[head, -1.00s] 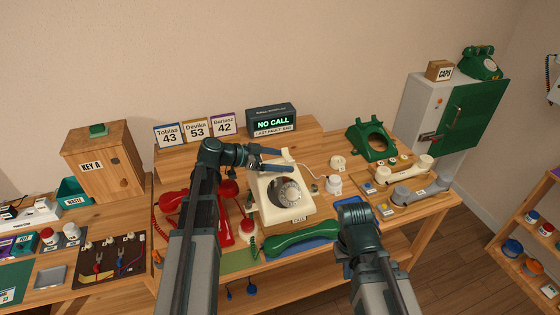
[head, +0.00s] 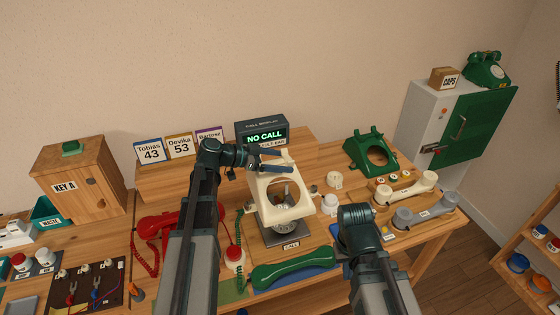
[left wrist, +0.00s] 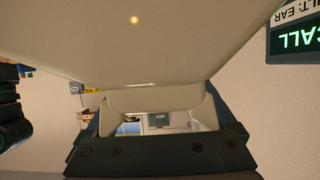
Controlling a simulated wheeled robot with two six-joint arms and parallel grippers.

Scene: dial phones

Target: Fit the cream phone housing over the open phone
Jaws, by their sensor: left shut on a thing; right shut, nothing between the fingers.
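The cream phone housing (head: 294,207) is in the air above the open phone (head: 288,232), tilted, with its round dial opening facing me. My left gripper (head: 279,160) is shut on its upper part near the cradle. The housing also fills the upper part of the left wrist view (left wrist: 150,45). The open phone's dark base and dial show below the housing's front edge; its rear part is hidden. A gap seems to lie between them. My right gripper (head: 358,213) is shut and empty, right of the open phone.
A green handset (head: 292,270) lies in front of the open phone and a red phone (head: 165,222) to its left. The call display (head: 262,134) stands close behind.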

